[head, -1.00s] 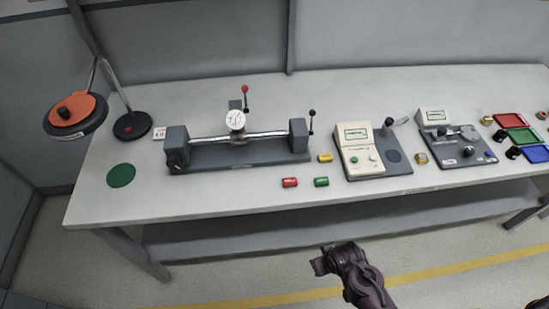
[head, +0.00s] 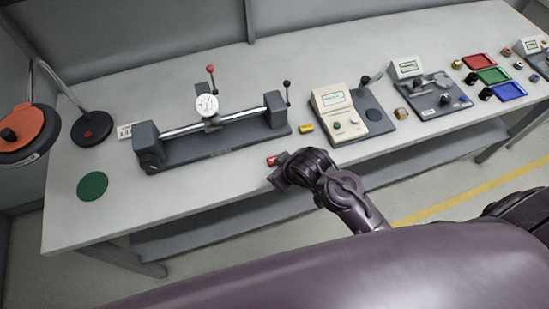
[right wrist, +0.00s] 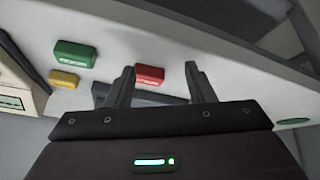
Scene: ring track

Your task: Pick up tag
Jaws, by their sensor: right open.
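A red tag (head: 272,160) lies near the front edge of the table, partly hidden by my right gripper (head: 283,172) in the head view. In the right wrist view the red tag (right wrist: 149,75) shows between the two open fingertips of my right gripper (right wrist: 160,72), nearer the left finger. I cannot tell whether the fingers reach around it. A green tag (right wrist: 76,54) and a yellow tag (right wrist: 63,79) lie to its left there. In the head view the yellow tag (head: 306,127) is behind the gripper and the green one is hidden. My left gripper is not in view.
A gauge bench with a dial (head: 207,106) stands behind the tags. A beige instrument (head: 340,112) stands to the right, then another device (head: 430,95) and coloured trays (head: 494,75). A green disc (head: 92,186) lies at the left on the table (head: 225,184).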

